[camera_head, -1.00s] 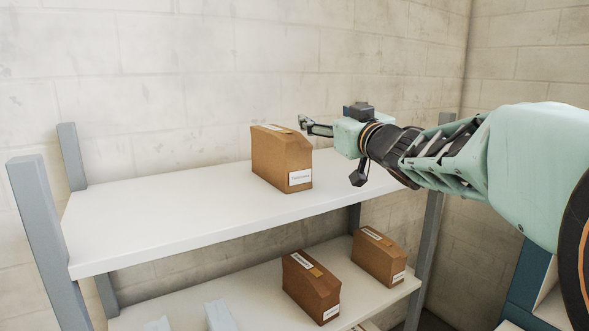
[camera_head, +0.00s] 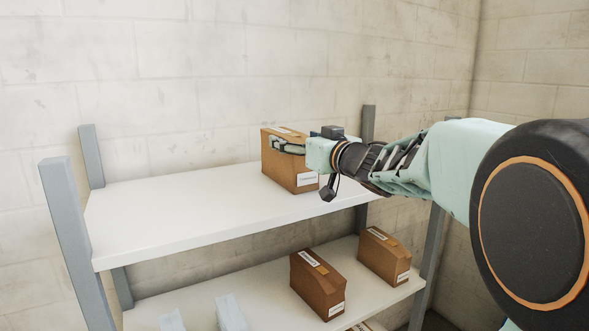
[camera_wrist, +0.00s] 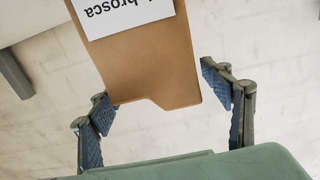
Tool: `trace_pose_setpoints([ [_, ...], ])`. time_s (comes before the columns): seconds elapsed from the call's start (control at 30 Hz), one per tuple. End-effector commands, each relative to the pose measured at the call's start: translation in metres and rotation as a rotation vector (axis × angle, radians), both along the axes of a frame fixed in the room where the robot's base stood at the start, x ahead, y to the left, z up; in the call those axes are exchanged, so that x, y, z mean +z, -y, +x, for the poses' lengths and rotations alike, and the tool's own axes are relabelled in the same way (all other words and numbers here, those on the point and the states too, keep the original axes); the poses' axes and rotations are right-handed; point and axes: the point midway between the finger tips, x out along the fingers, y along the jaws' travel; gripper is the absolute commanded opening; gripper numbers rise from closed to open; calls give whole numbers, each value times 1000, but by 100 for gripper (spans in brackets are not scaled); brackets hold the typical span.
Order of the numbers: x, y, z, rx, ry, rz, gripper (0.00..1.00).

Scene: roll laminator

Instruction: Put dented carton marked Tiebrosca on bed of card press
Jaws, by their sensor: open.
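The brown carton (camera_head: 281,170) stands upright on the upper shelf, with a white label low on its near side. In the wrist view the carton (camera_wrist: 150,60) shows an upside-down label reading "brosca", its start cut off, and a stepped notch in its edge. My gripper (camera_head: 288,147) is at the carton's upper part. In the wrist view its fingers are spread, one on each side of the carton's edge, with a visible gap at the right finger; contact at the left finger is unclear. The card press is not recognisable in these views.
The white upper shelf (camera_head: 180,215) is otherwise bare, with grey posts (camera_head: 78,245) at its ends. On the lower shelf are two more labelled cartons (camera_head: 318,285) (camera_head: 384,257) and pale objects (camera_head: 231,313). A block wall (camera_head: 230,70) stands close behind.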

Motion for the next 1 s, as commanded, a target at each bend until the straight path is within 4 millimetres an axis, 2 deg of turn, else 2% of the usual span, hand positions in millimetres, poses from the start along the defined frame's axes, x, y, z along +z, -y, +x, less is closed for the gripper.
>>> trace_pose_setpoints([
  [0.3,1,-22,34,-1,-1,-1,72],
  [0.63,1,-25,38,-1,0,0,71],
  [1.0,1,-25,37,-1,0,0,31],
])
